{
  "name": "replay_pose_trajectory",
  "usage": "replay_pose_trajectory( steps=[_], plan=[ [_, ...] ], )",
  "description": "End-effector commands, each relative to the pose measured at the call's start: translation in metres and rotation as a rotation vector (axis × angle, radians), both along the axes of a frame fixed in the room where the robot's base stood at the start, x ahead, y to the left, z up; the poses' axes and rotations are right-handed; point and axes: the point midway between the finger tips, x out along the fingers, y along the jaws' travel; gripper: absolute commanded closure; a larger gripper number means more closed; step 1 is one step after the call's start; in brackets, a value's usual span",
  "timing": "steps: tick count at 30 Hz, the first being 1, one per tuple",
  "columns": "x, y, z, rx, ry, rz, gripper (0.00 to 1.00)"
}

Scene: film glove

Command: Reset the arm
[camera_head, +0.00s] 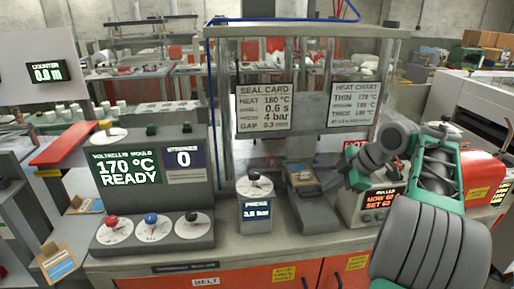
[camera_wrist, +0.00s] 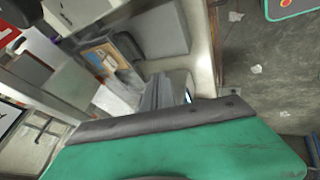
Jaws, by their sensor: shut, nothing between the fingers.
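My grey and green arm rises at the right of the head view, bent over the bench. Its dark end, my gripper (camera_head: 354,181), hangs in front of the heater box with the orange display (camera_head: 379,200). The fingers are small and partly hidden there. In the wrist view the green wrist housing fills the bottom, and my gripper (camera_wrist: 165,92) shows past its dark edge as narrow grey fingers. It is shut and holds nothing.
The control panel (camera_head: 160,170) reads 170 °C READY. A press gauge box (camera_head: 255,213) and a grey sealing unit (camera_head: 312,205) stand on the bench left of my gripper. A clear guard with signs (camera_head: 262,110) stands behind.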

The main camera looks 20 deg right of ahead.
Motion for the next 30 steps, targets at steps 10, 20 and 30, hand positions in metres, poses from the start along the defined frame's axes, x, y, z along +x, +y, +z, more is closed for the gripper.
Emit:
replay_pose_trajectory(
  steps=[10,20,30],
  plan=[
    [-0.025,-0.039,-0.088,0.412,0.337,-0.973,1.0],
    [-0.153,0.044,-0.161,0.396,0.588,-1.748,1.0],
    [-0.158,0.197,-0.098,0.259,0.4,-1.349,1.0]
  ],
)
